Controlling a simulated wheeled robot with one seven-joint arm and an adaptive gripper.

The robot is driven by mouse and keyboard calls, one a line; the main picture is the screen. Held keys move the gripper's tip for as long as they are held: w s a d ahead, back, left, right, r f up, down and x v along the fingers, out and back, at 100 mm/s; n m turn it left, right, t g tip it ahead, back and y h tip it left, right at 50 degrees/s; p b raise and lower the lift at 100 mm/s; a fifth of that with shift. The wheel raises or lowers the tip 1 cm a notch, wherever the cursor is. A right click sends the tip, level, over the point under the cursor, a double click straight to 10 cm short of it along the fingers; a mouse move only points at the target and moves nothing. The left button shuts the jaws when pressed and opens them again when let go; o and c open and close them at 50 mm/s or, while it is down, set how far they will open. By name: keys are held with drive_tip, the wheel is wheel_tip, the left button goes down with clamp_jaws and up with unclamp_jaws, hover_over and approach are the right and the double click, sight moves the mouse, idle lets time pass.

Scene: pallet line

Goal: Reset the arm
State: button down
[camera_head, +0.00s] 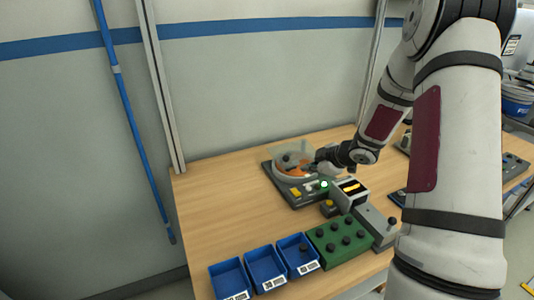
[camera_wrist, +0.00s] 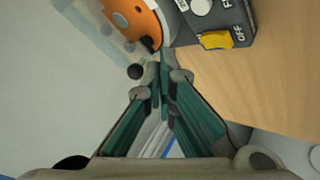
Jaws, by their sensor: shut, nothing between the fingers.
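My gripper (camera_head: 322,164) is at the end of my arm, just right of a round-bowled machine on the wooden table. In the wrist view its two fingers (camera_wrist: 161,76) are together, with nothing seen between the tips. The machine's orange part (camera_wrist: 138,20) and its dark base with a yellow switch (camera_wrist: 216,40), next to an OFF label, lie just beyond the fingertips. I cannot tell whether the fingertips touch the machine. My forearm hides part of the table's right side.
On the wooden table (camera_head: 215,205) stand blue bins (camera_head: 230,277) at the front left, one holding a dark piece. Beside them are a green block (camera_head: 340,240) with several black knobs and a grey block (camera_head: 377,225). The table's left part is clear. A wall stands behind.

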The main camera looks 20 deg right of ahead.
drive_tip(key=s+a+r+m+h, duration=0.2)
drive_tip(key=s+r+m+h, duration=0.15)
drive_tip(key=r, duration=0.75)
drive_tip(key=s+a+r+m+h, duration=0.3)
drive_tip(key=s+r, duration=0.1)
drive_tip(key=r, duration=0.6)
drive_tip(key=s+a+r+m+g+y, duration=0.1)
drive_tip(key=s+a+r+m+y, duration=0.1)
drive_tip(key=s+a, duration=0.6)
drive_tip(key=s+a+r+m+g+y, duration=0.1)
drive_tip(key=s+a, duration=0.7)
drive_tip(key=s, duration=0.8)
drive_tip(key=shift+s+r+m+g+y, duration=0.25)
drive_tip(key=shift+r+m+g+y, duration=0.15)
drive_tip(key=shift+m+g+y, duration=0.55)
drive_tip(key=shift+h, duration=0.3)
